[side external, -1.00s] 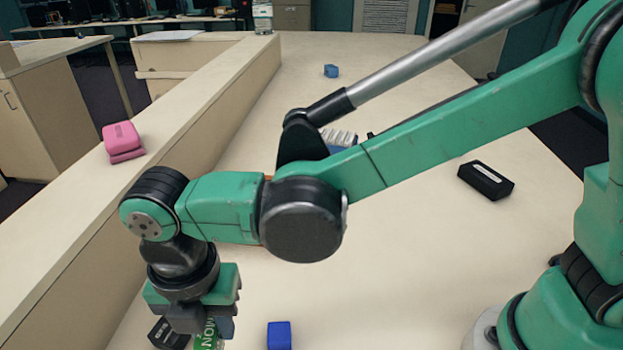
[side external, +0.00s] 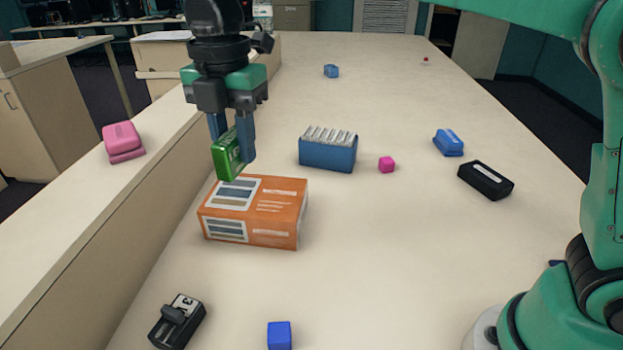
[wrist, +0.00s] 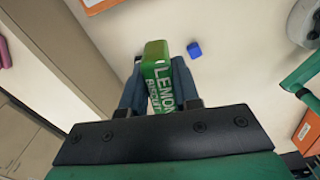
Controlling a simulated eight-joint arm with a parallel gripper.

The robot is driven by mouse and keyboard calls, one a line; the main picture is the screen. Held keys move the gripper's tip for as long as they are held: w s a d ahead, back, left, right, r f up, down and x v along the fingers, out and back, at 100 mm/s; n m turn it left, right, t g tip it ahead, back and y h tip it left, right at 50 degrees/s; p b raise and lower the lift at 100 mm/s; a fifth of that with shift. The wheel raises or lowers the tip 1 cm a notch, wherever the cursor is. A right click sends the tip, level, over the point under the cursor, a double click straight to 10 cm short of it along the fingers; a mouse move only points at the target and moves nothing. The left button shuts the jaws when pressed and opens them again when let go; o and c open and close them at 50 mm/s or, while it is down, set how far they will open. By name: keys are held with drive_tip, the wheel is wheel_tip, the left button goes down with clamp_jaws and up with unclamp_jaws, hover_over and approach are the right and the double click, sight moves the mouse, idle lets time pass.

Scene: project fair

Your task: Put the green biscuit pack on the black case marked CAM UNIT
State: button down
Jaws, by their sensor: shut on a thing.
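The green biscuit pack (side external: 226,163) is held upright between the two blue fingers of my gripper (side external: 233,148). In the wrist view the pack (wrist: 158,75) shows the words LEMON BISCUIT, with a finger on each side. In the side view it is in the air, just above or behind the far left edge of the orange box; I cannot tell the exact gap. A flat black case (side external: 486,180) with a white label lies at the right of the table, well away from my gripper. Its lettering is too small to read.
The orange box (side external: 275,225) is close to the held pack. A black device (side external: 177,322) and blue cube (side external: 279,336) are at the front. The centre right is clear.

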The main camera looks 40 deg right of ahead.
drive_tip(key=w+d+m, duration=0.2)
drive_tip(key=w+d, duration=0.1)
drive_tip(key=d, duration=0.5)
drive_tip(key=w+d+m, duration=0.2)
drive_tip(key=d, duration=0.6)
drive_tip(key=r+m, duration=0.2)
drive_tip(key=m, duration=1)
hover_over(490, 174)
wheel_tip(490, 174, down, 19)
drive_tip(key=shift+f, duration=0.2)
drive_tip(key=c, duration=0.6)
unclamp_jaws()
drive_tip(key=shift+f, duration=0.1)
drive_tip(key=shift+c, duration=0.2)
